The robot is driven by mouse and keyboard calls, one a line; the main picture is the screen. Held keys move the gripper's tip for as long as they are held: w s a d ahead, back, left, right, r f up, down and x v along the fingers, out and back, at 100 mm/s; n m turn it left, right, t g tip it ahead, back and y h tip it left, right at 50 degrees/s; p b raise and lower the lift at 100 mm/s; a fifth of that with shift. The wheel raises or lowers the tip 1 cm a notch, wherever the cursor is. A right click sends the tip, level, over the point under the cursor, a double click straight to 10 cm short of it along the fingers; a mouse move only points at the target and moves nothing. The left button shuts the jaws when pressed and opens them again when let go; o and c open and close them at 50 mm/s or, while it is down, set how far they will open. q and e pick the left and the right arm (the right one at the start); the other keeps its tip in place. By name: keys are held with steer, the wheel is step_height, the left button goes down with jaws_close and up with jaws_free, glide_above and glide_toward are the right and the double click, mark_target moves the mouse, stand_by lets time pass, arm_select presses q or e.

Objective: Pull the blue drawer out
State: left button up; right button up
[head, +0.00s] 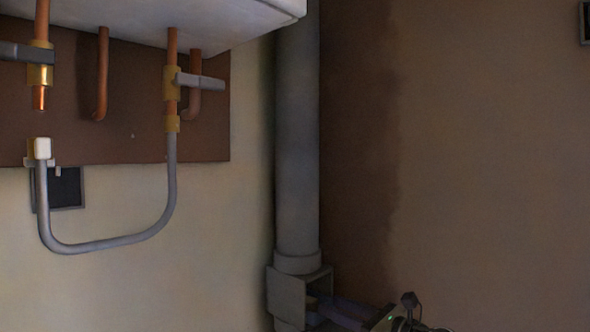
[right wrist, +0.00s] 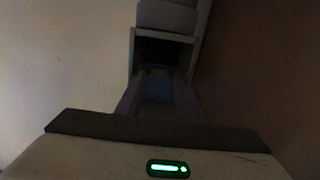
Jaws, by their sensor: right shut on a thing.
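A grey box (head: 287,294) sits low on the grey vertical pipe, with an open dark front facing right. In the right wrist view the box (right wrist: 163,47) shows its dark opening straight ahead. The dim blue drawer (right wrist: 158,90) lies low at this opening, between my fingers; its far part is lost in shadow. My right gripper (head: 322,306) reaches in from the lower right with its fingertips at the opening. It is shut on the drawer; the exact contact is too dark to see. My left gripper is out of view.
The grey pipe (head: 297,130) rises in the wall corner above the box. At the left, copper pipes (head: 171,50) with valves hang under a white unit (head: 200,18), and a grey hose (head: 110,243) loops below. The brown wall (head: 480,170) at the right is bare near the box.

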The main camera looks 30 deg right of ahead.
steer(key=shift+b+v, duration=0.55)
steer(key=shift+v, duration=2.85)
steer(key=o, duration=0.8)
steer(key=shift+c, duration=0.2)
steer(key=p+v, duration=0.1)
steer(key=v, duration=0.5)
